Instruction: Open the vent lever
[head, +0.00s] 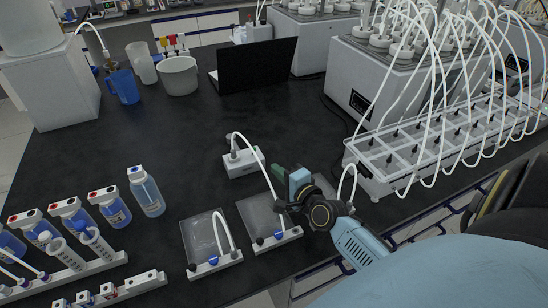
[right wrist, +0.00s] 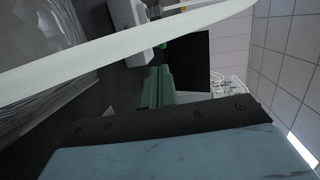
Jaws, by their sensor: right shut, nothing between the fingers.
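My right gripper (head: 284,178) is shut and empty, with green fingers, above the bench over the clear gas bag (head: 258,214) in the middle. Its fingers (right wrist: 156,88) also show in the right wrist view, below a white tube (right wrist: 130,42) that crosses close to the camera. A small white unit (head: 241,163) with a tube on top stands just left of the gripper. The bag's white front bar (head: 277,243) carries small blue valve parts (head: 279,235). I cannot tell which small part is the vent lever; my gripper and arm may hide it. My left gripper is out of view.
Another gas bag (head: 204,234) lies at left. A tubed clear tray unit (head: 440,140) is at right. A laptop (head: 257,66) and blue jug (head: 123,87) stand behind. The bench middle (head: 170,130) is clear.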

